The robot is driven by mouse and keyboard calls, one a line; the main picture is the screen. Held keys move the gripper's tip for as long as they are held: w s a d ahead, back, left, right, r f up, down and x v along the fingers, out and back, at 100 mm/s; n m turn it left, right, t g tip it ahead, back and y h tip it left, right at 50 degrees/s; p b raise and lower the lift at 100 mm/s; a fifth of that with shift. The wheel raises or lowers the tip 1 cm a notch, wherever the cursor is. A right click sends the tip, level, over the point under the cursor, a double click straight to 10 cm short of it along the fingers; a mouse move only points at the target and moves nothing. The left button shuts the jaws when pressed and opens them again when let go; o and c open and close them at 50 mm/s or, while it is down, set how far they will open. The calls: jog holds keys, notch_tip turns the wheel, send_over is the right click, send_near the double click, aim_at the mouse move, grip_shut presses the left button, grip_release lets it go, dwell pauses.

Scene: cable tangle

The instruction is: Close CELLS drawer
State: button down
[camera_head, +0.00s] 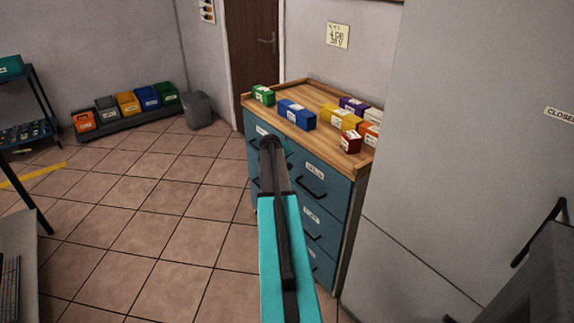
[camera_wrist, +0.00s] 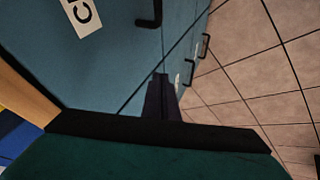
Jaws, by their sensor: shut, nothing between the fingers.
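The blue drawer cabinet (camera_head: 336,228) stands right of centre in the head view. Its upper right drawer (camera_head: 325,191) has a white label, small but seeming to read CELLS, and a black handle (camera_head: 311,187). In the wrist view a label starting with C (camera_wrist: 82,16) and a black handle (camera_wrist: 150,14) show close up on a blue front. Fronts look about flush; I cannot tell whether a small gap remains. My gripper (camera_wrist: 161,98) is shut and empty, close to the blue fronts; contact is unclear. My arm hides part of the left drawers in the head view.
Several coloured boxes, including a blue box (camera_head: 297,115) and a dark red box (camera_head: 350,142), sit on the wooden top (camera_head: 322,92). A grey bin (camera_head: 198,110) and a row of coloured bins stand at the back wall. Tiled floor left of the cabinet is clear.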

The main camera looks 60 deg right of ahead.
jog(key=v, duration=0.9)
jog(key=shift+b, duration=0.4)
